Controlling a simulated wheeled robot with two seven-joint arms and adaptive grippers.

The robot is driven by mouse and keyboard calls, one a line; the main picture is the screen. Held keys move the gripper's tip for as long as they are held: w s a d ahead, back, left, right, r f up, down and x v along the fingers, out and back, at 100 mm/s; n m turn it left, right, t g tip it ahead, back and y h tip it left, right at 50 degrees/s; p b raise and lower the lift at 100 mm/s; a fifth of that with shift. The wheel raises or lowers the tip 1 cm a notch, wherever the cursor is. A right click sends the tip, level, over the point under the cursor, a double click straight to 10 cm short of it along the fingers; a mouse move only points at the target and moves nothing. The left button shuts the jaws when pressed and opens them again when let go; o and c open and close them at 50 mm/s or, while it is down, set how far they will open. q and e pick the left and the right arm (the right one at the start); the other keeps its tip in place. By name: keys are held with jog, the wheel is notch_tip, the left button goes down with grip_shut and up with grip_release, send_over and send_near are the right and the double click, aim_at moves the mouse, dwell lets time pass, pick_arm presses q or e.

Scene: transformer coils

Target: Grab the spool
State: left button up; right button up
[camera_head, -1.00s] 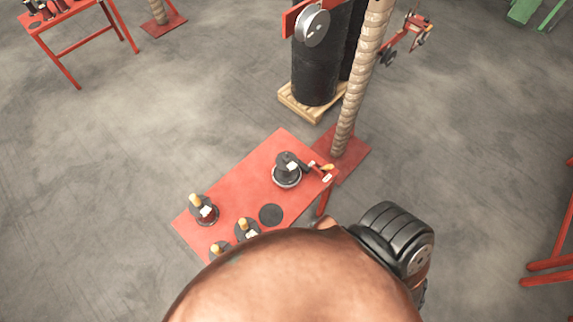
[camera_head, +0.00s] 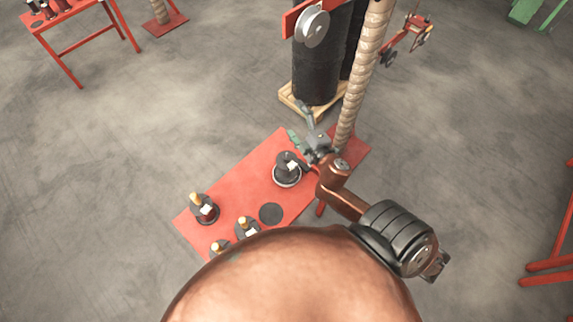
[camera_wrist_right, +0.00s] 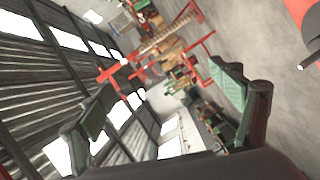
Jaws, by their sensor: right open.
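Several dark spools stand on a red table in the head view. One spool (camera_head: 288,168) is at the table's right end, close to my right gripper. Others are the left spool (camera_head: 205,210), a middle spool (camera_head: 247,229) and a front spool (camera_head: 219,246) partly hidden by my body. My right gripper (camera_head: 300,124) is at the table's far right edge, beyond the right-end spool. It is open and empty, with green-grey fingers, which also show spread apart in the wrist view (camera_wrist_right: 162,98). No spool is between them. My left gripper is out of view.
The red table (camera_head: 255,183) has a flat black disc (camera_head: 271,214) with nothing on it. A ribbed tan column (camera_head: 361,80) and a black cylinder (camera_head: 318,65) on a pallet stand behind the gripper. Open grey floor lies left of the table.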

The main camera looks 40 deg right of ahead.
jog(key=w+a+r+n+t+y, duration=0.2)
jog(key=w+a+r+n+y, duration=0.15)
jog(key=r+n, duration=0.25)
jog(key=a+r+n+y, duration=0.2)
jog(key=a+n+y, duration=0.5)
jog(key=a+n, duration=0.3)
jog(key=n+g+h, duration=0.4)
jog(key=n+g, duration=1)
jog(key=n, duration=0.2)
send_over(289, 157)
jog(key=s+d, duration=0.1)
jog(key=shift+y, duration=0.25)
notch_tip(289, 157, down, 18)
jog(key=shift+s+d+f, duration=0.15)
jog(key=shift+f, duration=0.1)
jog(key=x, duration=0.7)
jog(key=shift+s+b, duration=0.2)
jog(key=shift+b, duration=0.15)
jog(key=shift+w+f, duration=0.15)
jog(key=shift+f, duration=0.2)
